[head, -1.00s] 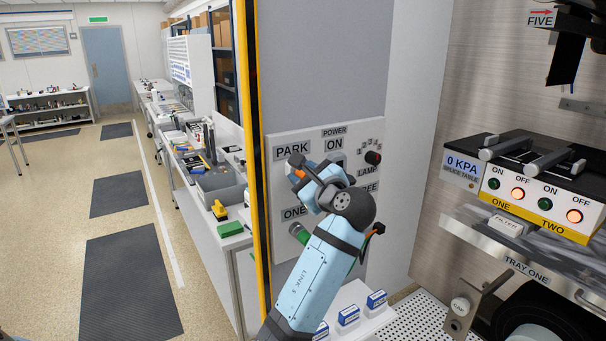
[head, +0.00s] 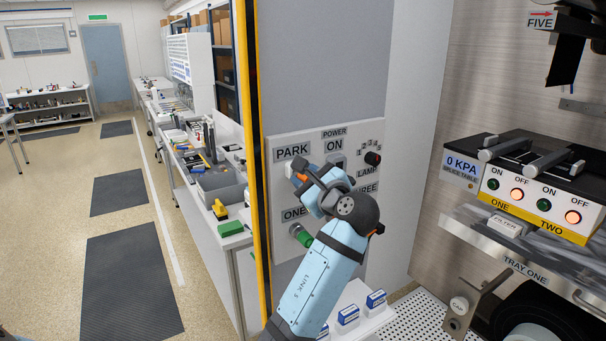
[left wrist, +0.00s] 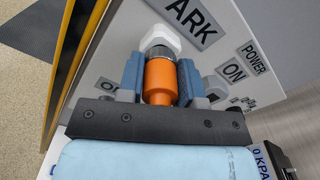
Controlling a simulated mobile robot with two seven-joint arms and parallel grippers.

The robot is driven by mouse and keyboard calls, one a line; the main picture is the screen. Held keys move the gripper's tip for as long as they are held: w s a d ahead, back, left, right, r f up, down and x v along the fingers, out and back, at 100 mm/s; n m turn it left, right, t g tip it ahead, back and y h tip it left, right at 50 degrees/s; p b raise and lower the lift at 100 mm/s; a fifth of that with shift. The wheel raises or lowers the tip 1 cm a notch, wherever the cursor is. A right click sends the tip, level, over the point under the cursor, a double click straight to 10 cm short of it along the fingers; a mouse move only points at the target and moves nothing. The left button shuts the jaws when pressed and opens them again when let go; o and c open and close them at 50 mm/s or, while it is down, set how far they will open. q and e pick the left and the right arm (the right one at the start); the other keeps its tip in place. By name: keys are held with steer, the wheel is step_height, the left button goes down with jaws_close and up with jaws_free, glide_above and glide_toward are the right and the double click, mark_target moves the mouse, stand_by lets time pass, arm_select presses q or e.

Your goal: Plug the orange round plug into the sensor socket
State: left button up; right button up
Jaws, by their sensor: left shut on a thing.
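The orange round plug (left wrist: 160,82) is between the two blue-grey fingers of my left gripper (left wrist: 160,80), which is shut on it. The plug's metal collar (left wrist: 158,52) meets or lies just before a white block (left wrist: 160,38) beside the PARK label. I cannot tell whether the plug is seated in it. In the head view, my left gripper (head: 299,178) is at the wall panel (head: 275,181), below PARK, and mostly hides the plug. No socket labelled sensor is readable; my arm covers part of the panel. My right gripper is not in view.
A green connector (head: 302,235) sticks out below the ONE label, close to my arm. A black lamp knob (head: 372,158) is at the panel's upper right. A shelf with blue-white boxes (head: 348,315) is below. The splice table unit (head: 530,190) stands at right.

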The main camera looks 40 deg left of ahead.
arm_select(q)
steer(key=shift+s+d, duration=0.1)
steer(key=shift+d, duration=0.15)
steer(key=shift+p+v, duration=0.6)
steer(key=shift+v, duration=0.4)
steer(key=shift+d, duration=0.15)
